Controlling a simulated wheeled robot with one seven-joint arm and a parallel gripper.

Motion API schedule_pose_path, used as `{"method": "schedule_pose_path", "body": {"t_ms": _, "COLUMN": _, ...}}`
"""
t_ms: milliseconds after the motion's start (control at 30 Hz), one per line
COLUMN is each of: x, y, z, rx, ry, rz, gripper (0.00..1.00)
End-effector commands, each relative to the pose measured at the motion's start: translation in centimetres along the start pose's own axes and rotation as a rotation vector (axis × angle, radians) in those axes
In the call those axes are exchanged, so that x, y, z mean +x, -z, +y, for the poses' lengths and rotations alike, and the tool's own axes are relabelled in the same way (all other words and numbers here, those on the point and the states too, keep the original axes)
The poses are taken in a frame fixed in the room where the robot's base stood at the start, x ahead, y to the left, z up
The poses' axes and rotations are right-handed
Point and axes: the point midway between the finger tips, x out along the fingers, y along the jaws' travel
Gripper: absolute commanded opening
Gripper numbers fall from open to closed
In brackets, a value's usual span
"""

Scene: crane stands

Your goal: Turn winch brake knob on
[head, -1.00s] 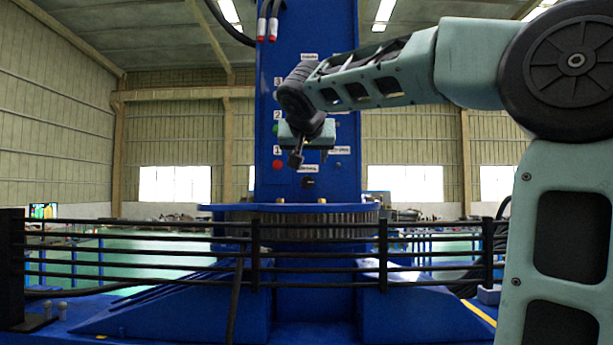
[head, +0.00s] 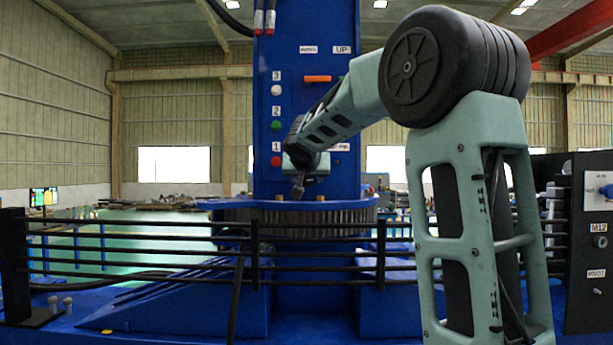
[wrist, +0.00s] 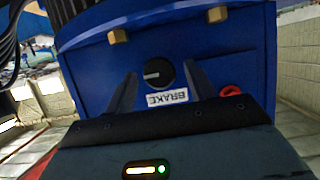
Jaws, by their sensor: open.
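The winch brake knob (wrist: 158,73) is a round black dial with a pale pointer line, on a blue panel (wrist: 90,62). A white BRAKE label (wrist: 167,98) sits beside it, upside down in the wrist view. My gripper (wrist: 160,70) is open, its two dark fingers on either side of the knob in the picture. Whether they touch it or how far off they are, I cannot tell. In the head view my gripper (head: 298,190) is low in front of the blue column (head: 305,20), and the knob is hidden there.
A red part (wrist: 231,91) is right of the knob. Brass-coloured bolts (wrist: 118,35) line the panel edge. In the head view, an orange handle (head: 317,79) and white, green and red buttons (head: 276,160) are on the column. A black railing (head: 320,237) crosses in front.

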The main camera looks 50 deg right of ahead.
Motion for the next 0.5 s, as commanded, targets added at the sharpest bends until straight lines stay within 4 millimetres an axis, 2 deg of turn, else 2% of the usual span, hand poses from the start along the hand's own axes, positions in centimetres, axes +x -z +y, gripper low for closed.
{"method": "schedule_pose_path", "body": {"t_ms": 67, "x": -0.01, "y": -0.02, "z": 0.0, "rx": 0.0, "ry": 0.0, "rz": 0.0, "gripper": 0.55}}
{"method": "schedule_pose_path", "body": {"t_ms": 100, "x": -0.02, "y": -0.01, "z": 0.0, "rx": 0.0, "ry": 0.0, "rz": 0.0, "gripper": 0.49}}
{"method": "schedule_pose_path", "body": {"t_ms": 233, "x": -0.03, "y": -0.01, "z": 0.0, "rx": 0.0, "ry": 0.0, "rz": 0.0, "gripper": 0.13}}
{"method": "schedule_pose_path", "body": {"t_ms": 500, "x": -0.01, "y": -0.08, "z": 0.04, "rx": 0.013, "ry": 0.005, "rz": 0.001, "gripper": 0.12}}
